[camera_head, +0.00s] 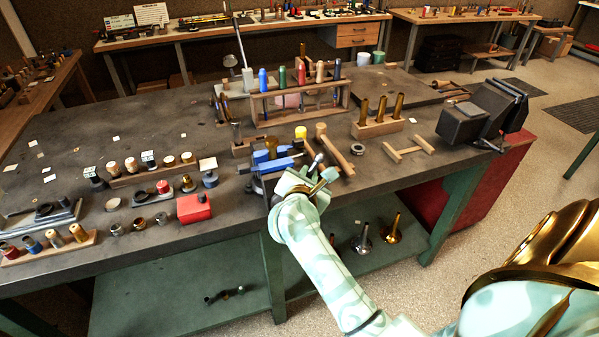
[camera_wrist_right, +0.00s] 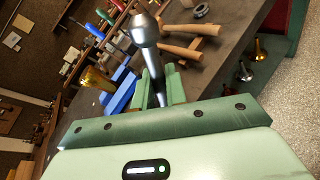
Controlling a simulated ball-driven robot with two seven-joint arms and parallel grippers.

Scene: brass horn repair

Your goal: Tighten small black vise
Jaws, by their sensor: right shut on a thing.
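The small black vise (camera_head: 257,186) sits at the front edge of the workbench, with blue parts (camera_head: 275,163) on top. My right gripper (camera_head: 312,181) is in front of it and hides much of its lower part. In the right wrist view, my right gripper's pale green fingers (camera_wrist_right: 160,90) are shut on a silver rod with a bulbous end (camera_wrist_right: 145,32), which appears to be the vise's handle. The blue part shows just left of the fingers (camera_wrist_right: 121,93). My left gripper is not in view.
A wooden mallet (camera_head: 336,152) lies close behind my right gripper. A wooden tool rack (camera_head: 300,97) stands behind the vise. A larger dark vise (camera_head: 462,122) stands at the right end.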

